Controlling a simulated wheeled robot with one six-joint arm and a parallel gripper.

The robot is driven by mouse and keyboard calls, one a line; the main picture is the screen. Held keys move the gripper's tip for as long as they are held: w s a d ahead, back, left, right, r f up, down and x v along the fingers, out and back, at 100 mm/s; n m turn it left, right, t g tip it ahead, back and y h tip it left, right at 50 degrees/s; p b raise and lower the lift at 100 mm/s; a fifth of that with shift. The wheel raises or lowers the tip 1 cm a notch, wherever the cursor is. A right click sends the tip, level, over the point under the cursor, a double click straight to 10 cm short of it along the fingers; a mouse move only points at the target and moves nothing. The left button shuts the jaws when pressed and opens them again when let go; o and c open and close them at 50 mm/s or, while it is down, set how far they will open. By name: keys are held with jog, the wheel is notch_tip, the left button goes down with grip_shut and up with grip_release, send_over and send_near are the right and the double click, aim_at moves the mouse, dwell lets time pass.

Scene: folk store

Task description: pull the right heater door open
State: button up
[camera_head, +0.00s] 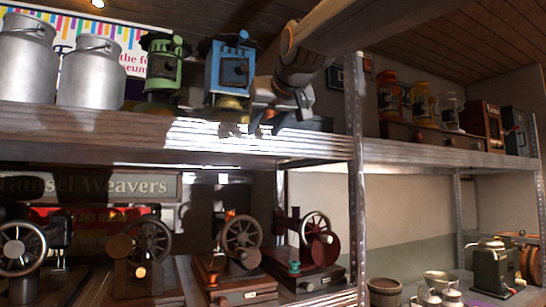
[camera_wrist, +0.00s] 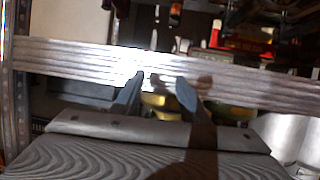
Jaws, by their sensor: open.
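Two lantern-like heaters stand on the upper shelf. The right heater (camera_head: 229,62) is blue with a dark door (camera_head: 236,72) on its front; the door looks shut, but it is small. The left heater (camera_head: 162,70) is green. My gripper (camera_head: 262,112) is just right of the blue heater's base, low near the shelf edge. In the wrist view, which looks upside down, my gripper (camera_wrist: 159,90) has its two fingers apart with nothing held. A brass base (camera_wrist: 153,101) shows behind and between them. The door cannot be made out there.
The shelf edge (camera_head: 110,119) runs under the heaters, and a metal post (camera_head: 356,150) stands to the right. Two milk cans (camera_head: 90,72) are at the left. Hand-wheel machines (camera_head: 240,238) fill the lower shelf. Jars (camera_head: 424,103) stand farther right.

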notch_tip(320, 180, down, 7)
jog(key=w+d+g, duration=0.1)
jog(key=d, duration=0.1)
jog(key=shift+w+f+h, duration=0.2)
jog(key=shift+h, duration=0.2)
